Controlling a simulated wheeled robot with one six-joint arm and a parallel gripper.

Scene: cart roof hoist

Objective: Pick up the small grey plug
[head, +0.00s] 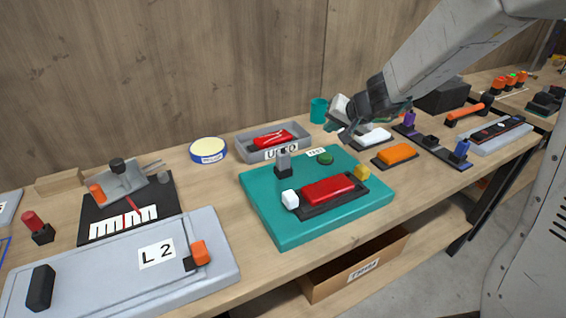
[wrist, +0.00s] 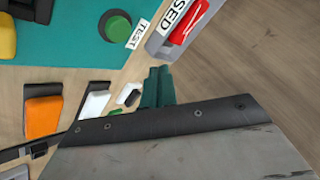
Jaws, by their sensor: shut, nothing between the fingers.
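A small grey plug (head: 283,158) stands upright in a black base on the left back part of the teal board (head: 262,222). A small grey round piece (head: 193,172) also lies by the black board; I cannot tell whether it is a plug. My gripper (head: 346,135) is shut and empty, above the table behind the right part of the teal board and right of the upright grey plug. In the wrist view its fingers (wrist: 157,86) are together, with nothing between them. I do not make out the grey plug in the wrist view.
An orange block (head: 396,154) lies to the right.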

